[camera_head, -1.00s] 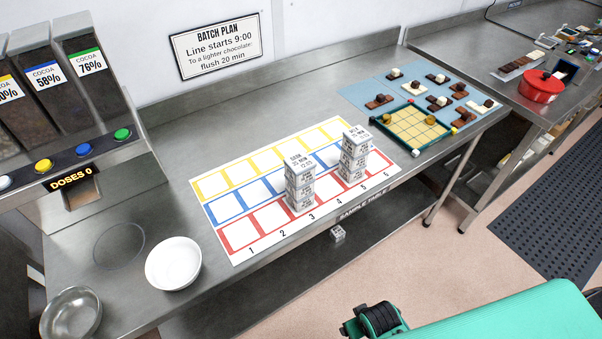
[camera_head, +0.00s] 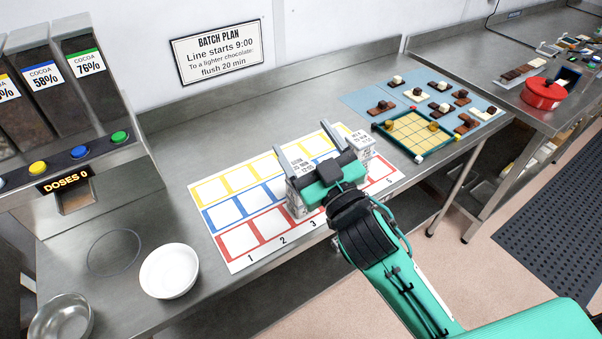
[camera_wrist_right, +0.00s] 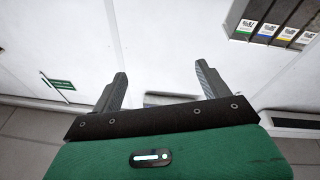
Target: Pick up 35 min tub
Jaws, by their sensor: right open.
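Two stacks of small grey-white tubs stand on the white chart: a left stack (camera_head: 297,203) and a right stack (camera_head: 363,146). Their top labels are small; I cannot read for sure which tub says 35 min. My right gripper (camera_head: 306,146) is open above the chart, over and in front of the stacks, and hides much of both. In the right wrist view its two fingers (camera_wrist_right: 160,80) stand apart with nothing between them, facing the wall. My left gripper is not in view.
The chart (camera_head: 235,267) has yellow, blue and red squares. A white bowl (camera_head: 169,271) and a metal bowl (camera_head: 62,318) stand at the left, below the cocoa dispenser (camera_head: 75,155). A green-framed board (camera_head: 442,151) lies at the right. The bench behind the chart is clear.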

